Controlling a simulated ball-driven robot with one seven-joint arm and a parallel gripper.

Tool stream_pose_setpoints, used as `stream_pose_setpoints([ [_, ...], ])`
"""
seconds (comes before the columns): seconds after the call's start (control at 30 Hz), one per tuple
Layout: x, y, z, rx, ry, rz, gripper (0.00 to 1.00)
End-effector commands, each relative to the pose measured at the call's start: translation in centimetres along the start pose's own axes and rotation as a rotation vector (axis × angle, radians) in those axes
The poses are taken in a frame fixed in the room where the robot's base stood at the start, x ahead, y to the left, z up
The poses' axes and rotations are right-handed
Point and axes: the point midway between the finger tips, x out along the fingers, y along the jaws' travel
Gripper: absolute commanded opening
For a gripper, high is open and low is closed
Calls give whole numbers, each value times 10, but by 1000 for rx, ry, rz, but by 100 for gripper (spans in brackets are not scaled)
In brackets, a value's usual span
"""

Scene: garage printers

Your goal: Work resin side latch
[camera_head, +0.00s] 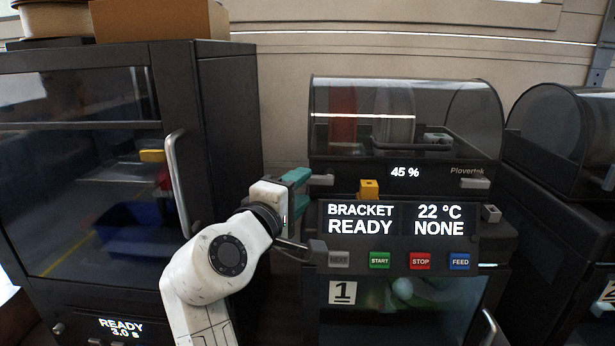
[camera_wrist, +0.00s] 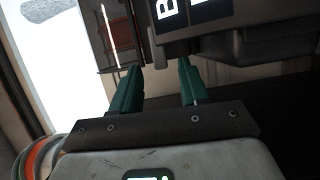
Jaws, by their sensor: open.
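My gripper (camera_head: 302,178) is at the left side of the middle printer (camera_head: 322,262), beside a small grey tab (camera_head: 321,180) at the lid's lower left corner. In the wrist view the two teal fingers of my gripper (camera_wrist: 160,70) are apart, with nothing held between them. The dark corner of a printer body (camera_wrist: 155,52) shows just beyond the fingertips. A similar grey tab (camera_head: 474,184) sits at the lid's lower right. No part is labelled as the resin side latch, so I cannot tell which one it is.
A dark cabinet (camera_head: 226,110) with a curved door handle (camera_head: 177,180) stands close on the left. A yellow block (camera_head: 369,189) sits above the screen (camera_head: 347,219). Buttons line the panel, including green START (camera_head: 380,260). Another printer (camera_head: 560,215) stands on the right.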

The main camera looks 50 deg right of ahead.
Motion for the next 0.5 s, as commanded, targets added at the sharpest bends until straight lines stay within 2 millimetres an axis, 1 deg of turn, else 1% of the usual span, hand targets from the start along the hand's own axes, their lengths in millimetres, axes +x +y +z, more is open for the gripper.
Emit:
stream_pose_setpoints([
  [0.03,9,2,1,-1,-3,-2,45],
  [0.1,18,2,0,-1,-3,-1,45],
  [0.2,28,1,0,0,-1,-1,45],
  [0.33,35,0,0,1,0,-1,45],
  [0.5,36,-1,0,1,1,-1,45],
])
